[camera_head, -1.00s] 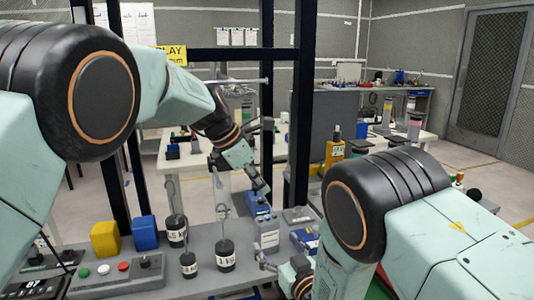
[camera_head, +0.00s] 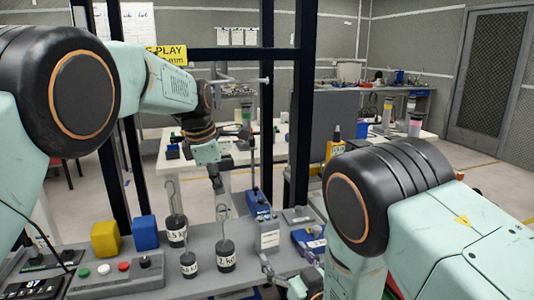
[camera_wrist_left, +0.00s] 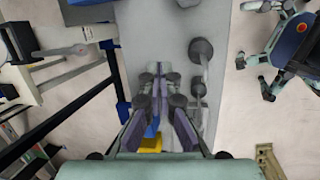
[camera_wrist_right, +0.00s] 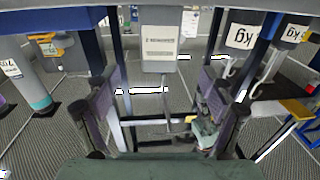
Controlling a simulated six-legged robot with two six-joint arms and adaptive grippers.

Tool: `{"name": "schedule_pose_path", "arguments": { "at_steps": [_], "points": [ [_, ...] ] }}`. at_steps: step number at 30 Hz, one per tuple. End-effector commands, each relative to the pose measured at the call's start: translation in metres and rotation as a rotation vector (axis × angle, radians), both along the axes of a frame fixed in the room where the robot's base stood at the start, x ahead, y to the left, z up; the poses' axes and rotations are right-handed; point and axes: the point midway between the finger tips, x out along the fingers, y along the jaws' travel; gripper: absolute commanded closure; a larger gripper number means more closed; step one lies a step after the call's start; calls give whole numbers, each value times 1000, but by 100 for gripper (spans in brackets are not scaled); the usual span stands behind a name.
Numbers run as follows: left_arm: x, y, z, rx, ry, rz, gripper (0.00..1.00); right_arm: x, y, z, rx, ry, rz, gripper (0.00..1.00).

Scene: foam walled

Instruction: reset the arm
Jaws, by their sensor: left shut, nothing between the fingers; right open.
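My left gripper (camera_head: 218,184) hangs in the head view above the bench, pointing down near the hooked weights. It is shut and empty. In the left wrist view its fingers (camera_wrist_left: 160,76) are together over the grey bench. My right gripper (camera_head: 268,268) is low in the head view near the bench's front edge, partly cut off by the lower edge. In the right wrist view its fingers (camera_wrist_right: 158,90) are wide apart with nothing held. A grey labelled box (camera_wrist_right: 160,40) shows beyond them.
Hooked weights (camera_head: 189,264) stand on the bench, beside yellow (camera_head: 105,239) and blue (camera_head: 145,233) blocks. A button panel (camera_head: 118,273) sits at left. A grey labelled box (camera_head: 267,236) stands right of the weights. Dark frame posts (camera_head: 299,110) rise behind.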

Motion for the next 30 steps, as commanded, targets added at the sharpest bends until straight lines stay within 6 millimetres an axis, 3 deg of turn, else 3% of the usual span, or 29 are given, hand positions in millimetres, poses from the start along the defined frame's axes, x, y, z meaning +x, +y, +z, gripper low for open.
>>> {"name": "schedule_pose_path", "arguments": {
  "at_steps": [7, 20, 30],
  "points": [
    [0, 20, -3, 84, -28, -96, 100, 0, 0, 0, 0, 0, 0, 18],
    [0, 22, -4, 93, -31, -109, 100, 0, -1, -1, 0, 2, -2, 18],
    [8, 26, -16, 116, -71, -161, 100, -4, -28, -18, 0, 67, -43, 18]
  ]
}}
